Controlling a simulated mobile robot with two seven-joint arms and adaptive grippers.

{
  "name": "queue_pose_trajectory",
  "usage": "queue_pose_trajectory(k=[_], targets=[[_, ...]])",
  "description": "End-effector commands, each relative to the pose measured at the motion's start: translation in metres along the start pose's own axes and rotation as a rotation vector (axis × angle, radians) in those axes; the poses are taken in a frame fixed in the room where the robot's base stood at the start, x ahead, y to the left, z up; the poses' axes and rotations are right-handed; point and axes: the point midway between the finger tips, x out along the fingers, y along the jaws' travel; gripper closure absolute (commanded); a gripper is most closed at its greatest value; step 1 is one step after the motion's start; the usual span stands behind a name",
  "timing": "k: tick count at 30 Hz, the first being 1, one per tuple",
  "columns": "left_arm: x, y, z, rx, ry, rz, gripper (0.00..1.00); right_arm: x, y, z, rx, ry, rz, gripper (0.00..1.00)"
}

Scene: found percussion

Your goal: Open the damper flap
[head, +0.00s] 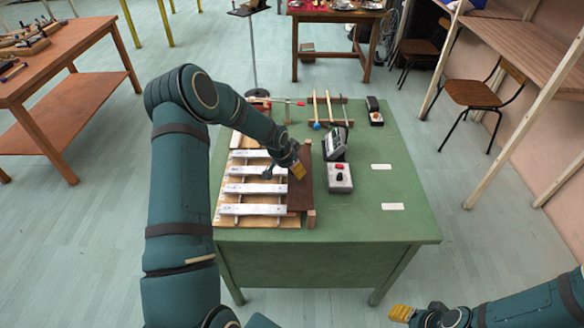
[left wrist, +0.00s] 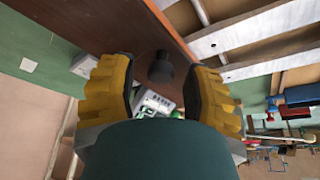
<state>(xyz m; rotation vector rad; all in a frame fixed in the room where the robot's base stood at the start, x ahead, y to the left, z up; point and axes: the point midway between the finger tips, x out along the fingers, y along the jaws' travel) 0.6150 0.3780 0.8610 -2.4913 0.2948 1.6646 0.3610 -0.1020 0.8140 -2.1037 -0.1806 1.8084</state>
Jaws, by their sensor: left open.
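The damper flap looks to be the dark brown board (head: 301,192) along the right side of the metal-bar instrument (head: 251,188) on the green table. It lies by the right ends of the bars; I cannot tell its exact tilt. My left gripper (head: 297,171) is over the board, hiding part of it. In the left wrist view the board (left wrist: 140,22) runs across the top, and a dark round knob (left wrist: 160,68) shows between the open, empty yellow fingers (left wrist: 160,88). My right gripper (head: 402,313) is low at the right, off the table; its finger gap is unclear.
A small box with red and black knobs (head: 339,178) and a tilted display (head: 335,144) stand just right of the board. A wooden frame (head: 327,107) and a small dark device (head: 374,111) are farther back. The table's right side is clear except two white labels (head: 392,206).

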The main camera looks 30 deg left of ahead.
Motion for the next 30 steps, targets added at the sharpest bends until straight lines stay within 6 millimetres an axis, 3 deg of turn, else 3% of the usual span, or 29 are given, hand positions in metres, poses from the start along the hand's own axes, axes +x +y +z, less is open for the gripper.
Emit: queue_pose_trajectory(k=[1,3,4,30], targets=[[-0.0001,0.0000,0.0000,0.000,0.000,0.000,0.74,0.0000,0.0000,-0.0001,0.000,0.000,0.000,0.53],[-0.0001,0.0000,0.0000,0.000,0.000,0.000,0.98,0.0000,0.0000,-0.0001,0.000,0.000,0.000,0.53],[-0.0001,0.0000,0.0000,0.000,0.000,0.000,1.00,0.0000,0.0000,-0.0001,0.000,0.000,0.000,0.53],[-0.0012,0.0028,-0.0030,0.015,-0.031,-0.028,1.00,0.0040,0.0015,0.0018,-0.001,-0.004,0.000,0.53]])
